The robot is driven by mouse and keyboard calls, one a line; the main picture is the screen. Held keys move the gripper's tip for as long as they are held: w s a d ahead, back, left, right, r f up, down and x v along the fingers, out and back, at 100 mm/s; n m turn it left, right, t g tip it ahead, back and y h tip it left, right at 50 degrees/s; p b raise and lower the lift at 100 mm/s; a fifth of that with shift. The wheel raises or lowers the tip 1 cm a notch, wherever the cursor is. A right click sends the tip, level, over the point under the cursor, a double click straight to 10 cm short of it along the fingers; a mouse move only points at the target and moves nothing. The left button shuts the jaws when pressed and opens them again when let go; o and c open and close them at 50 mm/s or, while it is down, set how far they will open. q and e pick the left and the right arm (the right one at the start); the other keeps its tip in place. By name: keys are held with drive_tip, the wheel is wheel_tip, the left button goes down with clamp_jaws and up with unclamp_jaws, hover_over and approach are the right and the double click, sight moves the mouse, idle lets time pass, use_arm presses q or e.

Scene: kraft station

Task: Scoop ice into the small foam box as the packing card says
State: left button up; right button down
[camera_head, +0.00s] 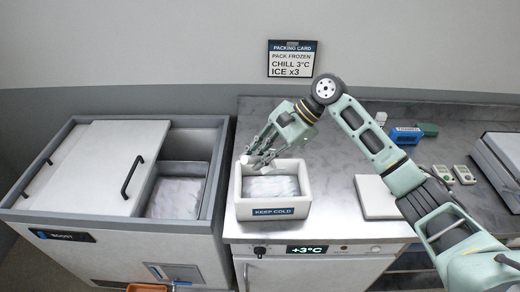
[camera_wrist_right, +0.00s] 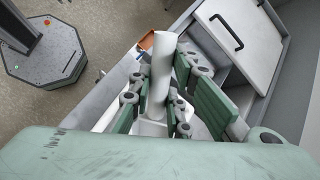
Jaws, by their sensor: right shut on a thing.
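The packing card (camera_head: 292,59) on the wall reads PACK FROZEN, CHILL 3°C, ICE x3. The small white foam box (camera_head: 272,211), labelled KEEP COLD, stands open on the counter with a pale, whitish layer inside. My right gripper (camera_head: 262,150) is at the box's back left rim, shut on a white scoop (camera_head: 258,160). The scoop's thick white handle (camera_wrist_right: 158,80) stands between the fingers in the right wrist view; its bowl is mostly hidden, so I cannot tell what it holds. The ice chest (camera_head: 215,172) at left is partly open, with pale ice (camera_head: 175,197) in its bin. My left gripper is not in view.
A white slab (camera_head: 375,197), perhaps the lid, lies right of the box. Further right are a blue box (camera_head: 406,134), a green item (camera_head: 429,129) and small white-green packs (camera_head: 464,174). A display (camera_head: 307,249) reads +3°C. The chest's sliding cover (camera_head: 95,170) covers its left side.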

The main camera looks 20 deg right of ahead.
sight(245, 161)
drive_tip(key=shift+a+r+g+h+p, duration=0.3)
drive_tip(key=shift+a+r+h+p, duration=0.15)
drive_tip(key=shift+r+h, duration=0.1)
drive_tip(key=h, duration=0.1)
drive_tip(key=a+n+g+h+b, duration=0.1)
drive_tip(key=shift+a+f+h, duration=0.2)
drive_tip(key=shift+h, duration=0.15)
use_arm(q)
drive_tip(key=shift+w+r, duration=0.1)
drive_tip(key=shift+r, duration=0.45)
use_arm(e)
drive_tip(key=h, duration=0.1)
drive_tip(key=a+g+h, duration=0.1)
drive_tip(key=h, duration=0.1)
drive_tip(key=n+g+h, duration=0.1)
drive_tip(key=shift+s+a+f, duration=0.1)
drive_tip(key=shift+s+a, duration=0.15)
drive_tip(key=shift+s, duration=0.1)
drive_tip(key=shift+w+a, duration=0.1)
drive_tip(key=shift+a, duration=0.1)
